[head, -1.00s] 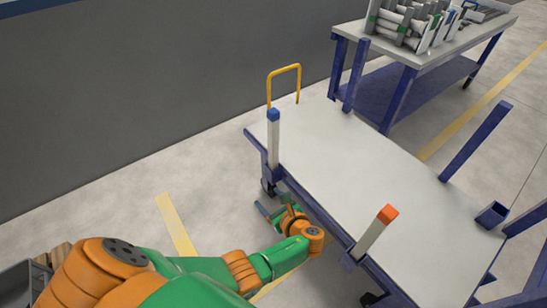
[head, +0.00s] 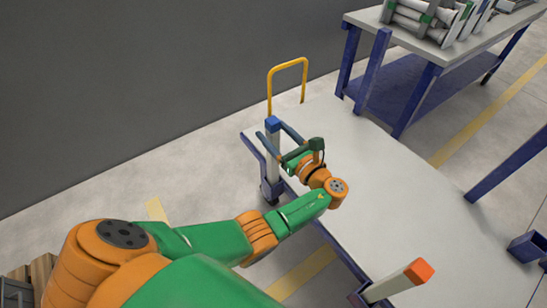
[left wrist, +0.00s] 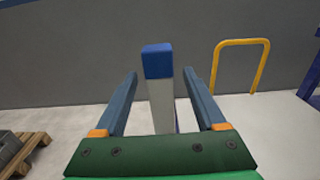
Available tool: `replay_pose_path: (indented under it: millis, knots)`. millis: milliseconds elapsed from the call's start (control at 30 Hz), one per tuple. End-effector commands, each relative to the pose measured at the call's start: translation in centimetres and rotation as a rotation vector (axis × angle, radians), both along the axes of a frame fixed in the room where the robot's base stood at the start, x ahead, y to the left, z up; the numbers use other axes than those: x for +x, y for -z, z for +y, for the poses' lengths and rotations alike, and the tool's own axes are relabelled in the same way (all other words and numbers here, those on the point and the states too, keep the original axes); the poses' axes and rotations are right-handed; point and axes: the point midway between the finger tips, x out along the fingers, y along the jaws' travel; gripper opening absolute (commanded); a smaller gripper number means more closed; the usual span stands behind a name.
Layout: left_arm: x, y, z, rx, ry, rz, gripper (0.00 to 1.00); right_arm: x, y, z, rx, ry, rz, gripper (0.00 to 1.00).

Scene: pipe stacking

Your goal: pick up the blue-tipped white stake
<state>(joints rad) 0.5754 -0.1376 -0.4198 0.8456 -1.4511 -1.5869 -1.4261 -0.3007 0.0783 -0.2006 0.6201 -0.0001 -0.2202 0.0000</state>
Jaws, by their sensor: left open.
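The blue-tipped white stake (head: 272,150) stands upright at the left corner of the cart. In the left wrist view the stake (left wrist: 161,105) shows its blue cap above the finger level, with its white shaft centred between the two fingers. My left gripper (head: 271,129) is open, with one finger on each side of the stake near its top. In the left wrist view my left gripper (left wrist: 160,73) shows a gap between each finger and the shaft. The stake's lower end is hidden there by the gripper body. My right gripper is not in view.
An orange-tipped white stake (head: 398,282) stands at the cart's near edge. The cart's pale deck (head: 400,200) is bare. A yellow handle (head: 288,63) rises behind the blue-tipped stake. A table with stacked pipes (head: 425,20) stands at the back right.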

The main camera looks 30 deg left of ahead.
Motion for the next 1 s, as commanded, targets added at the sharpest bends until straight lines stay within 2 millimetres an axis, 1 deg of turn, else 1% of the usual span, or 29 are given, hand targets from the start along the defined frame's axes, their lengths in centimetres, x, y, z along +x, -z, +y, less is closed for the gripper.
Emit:
replay_pose_path:
  millis: [33, 100, 200, 433, 467, 500, 567, 600, 667, 700, 1000]
  knots:
    - [0.3, 0.4, 1.0, 0.003, -0.004, 0.0, 0.72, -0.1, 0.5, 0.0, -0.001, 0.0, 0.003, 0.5]
    - [0.9, 0.5, 2.3, 0.002, -0.003, 0.0, 0.72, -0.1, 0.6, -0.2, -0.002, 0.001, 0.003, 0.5]
    - [1.4, 0.5, 3.4, 0.0, 0.0, 0.001, 0.72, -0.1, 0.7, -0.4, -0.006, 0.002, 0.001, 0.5]
    - [1.5, 0.4, 3.6, -0.001, 0.002, 0.002, 0.72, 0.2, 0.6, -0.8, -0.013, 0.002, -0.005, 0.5]
    - [1.5, 0.4, 3.6, -0.001, 0.002, 0.002, 0.64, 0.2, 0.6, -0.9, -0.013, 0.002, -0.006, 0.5]
    - [1.5, 0.4, 3.6, -0.001, 0.001, 0.002, 0.54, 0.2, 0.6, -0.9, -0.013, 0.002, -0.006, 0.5]
    - [1.5, 0.4, 3.6, -0.001, 0.002, 0.002, 0.37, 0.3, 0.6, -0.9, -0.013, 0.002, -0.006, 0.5]
    - [1.5, 0.4, 3.6, -0.001, 0.001, 0.002, 0.27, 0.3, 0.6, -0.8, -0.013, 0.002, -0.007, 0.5]
    - [1.5, 0.4, 3.6, -0.001, 0.001, 0.002, 0.1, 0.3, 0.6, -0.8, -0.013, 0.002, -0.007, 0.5]
    - [1.5, 0.5, 3.6, -0.001, 0.001, 0.002, 0.0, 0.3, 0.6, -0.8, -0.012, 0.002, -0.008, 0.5]
    - [1.5, 0.4, 3.6, -0.001, 0.002, 0.0, 0.0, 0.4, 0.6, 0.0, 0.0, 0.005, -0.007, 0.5]
